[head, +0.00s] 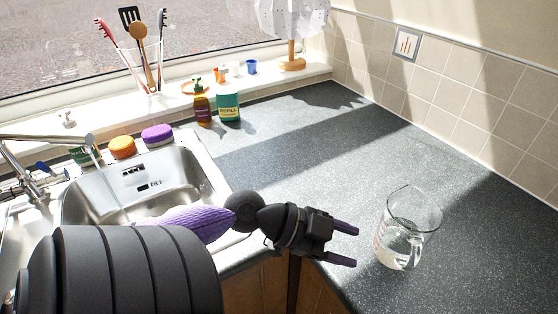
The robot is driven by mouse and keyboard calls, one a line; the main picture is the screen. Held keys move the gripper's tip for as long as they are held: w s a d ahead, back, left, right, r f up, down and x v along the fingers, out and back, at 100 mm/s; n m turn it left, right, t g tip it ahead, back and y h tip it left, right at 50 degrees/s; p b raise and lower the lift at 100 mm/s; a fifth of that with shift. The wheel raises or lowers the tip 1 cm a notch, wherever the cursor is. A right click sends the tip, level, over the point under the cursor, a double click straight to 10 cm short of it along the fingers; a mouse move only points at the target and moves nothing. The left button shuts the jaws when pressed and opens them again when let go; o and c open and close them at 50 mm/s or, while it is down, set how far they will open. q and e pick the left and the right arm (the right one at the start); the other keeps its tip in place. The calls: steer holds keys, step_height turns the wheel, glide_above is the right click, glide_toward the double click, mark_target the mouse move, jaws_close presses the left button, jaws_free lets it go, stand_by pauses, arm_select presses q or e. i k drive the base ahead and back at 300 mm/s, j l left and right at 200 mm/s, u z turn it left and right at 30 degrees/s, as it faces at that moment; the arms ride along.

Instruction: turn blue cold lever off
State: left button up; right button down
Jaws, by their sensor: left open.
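The blue cold lever (43,167) is a small blue handle on the chrome tap (32,188) at the far left of the head view. The tap's spout reaches right over the steel sink (105,190). My left arm hides the front of the sink. My right gripper is not in view.
The glass measuring jug (408,228) stands on the dark counter (300,170) close to my left fingertips. Orange (122,147) and purple (157,135) sponges sit behind the sink. Two bottles (202,107) (228,105) stand by the windowsill. The middle of the counter is clear.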

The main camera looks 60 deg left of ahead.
mark_target(53, 178)
steer(key=u, duration=3.35)
